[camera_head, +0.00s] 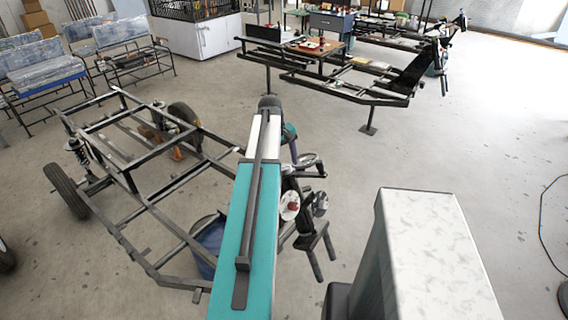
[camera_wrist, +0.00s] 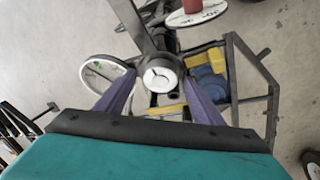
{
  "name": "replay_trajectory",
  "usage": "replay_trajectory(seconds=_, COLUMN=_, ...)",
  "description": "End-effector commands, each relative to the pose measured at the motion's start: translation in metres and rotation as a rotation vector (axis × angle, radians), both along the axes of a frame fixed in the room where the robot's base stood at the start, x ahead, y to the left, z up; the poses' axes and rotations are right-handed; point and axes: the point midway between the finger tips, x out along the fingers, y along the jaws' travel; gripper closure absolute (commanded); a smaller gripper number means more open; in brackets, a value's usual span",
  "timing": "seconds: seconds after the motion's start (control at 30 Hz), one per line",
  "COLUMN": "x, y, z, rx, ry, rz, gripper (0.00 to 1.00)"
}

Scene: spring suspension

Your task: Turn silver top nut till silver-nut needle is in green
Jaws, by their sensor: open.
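In the wrist view, a small silver round part with a pale face and dark marks (camera_wrist: 160,76) lies between the fingers of my gripper (camera_wrist: 159,80). It looks like the silver top nut, but I cannot be sure. The two purple fingers are open on either side, with no clear contact. A white round dial (camera_wrist: 100,74) with a greenish mark shows left of it; its needle is too small to read. Another white dial with a red centre (camera_wrist: 190,17) is at the top. In the head view, the red-centred dial (camera_head: 289,205) and a silver-rimmed dial (camera_head: 308,161) are beside my arm.
A black tube frame with wheels (camera_head: 150,165) stands at left, with a blue bucket (camera_head: 209,240) near its front. Blue and yellow parts (camera_wrist: 207,75) lie inside the frame in the wrist view. Another frame (camera_head: 335,85) stands behind.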

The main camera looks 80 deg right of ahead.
Motion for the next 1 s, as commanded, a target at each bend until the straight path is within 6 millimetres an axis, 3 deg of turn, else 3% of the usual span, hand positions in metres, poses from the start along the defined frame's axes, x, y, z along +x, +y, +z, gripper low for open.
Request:
replay_trajectory(seconds=0.5, x=-0.002, y=-0.001, z=-0.0105, rx=0.0, ry=0.0, rz=-0.001, gripper=0.38)
replay_trajectory(seconds=0.77, x=-0.0023, y=-0.0011, z=-0.0101, rx=-0.001, ry=0.001, rz=-0.001, gripper=0.8)
replay_trajectory(seconds=1.0, x=-0.0028, y=-0.0022, z=-0.0098, rx=-0.007, ry=0.003, rz=-0.01, gripper=0.8)
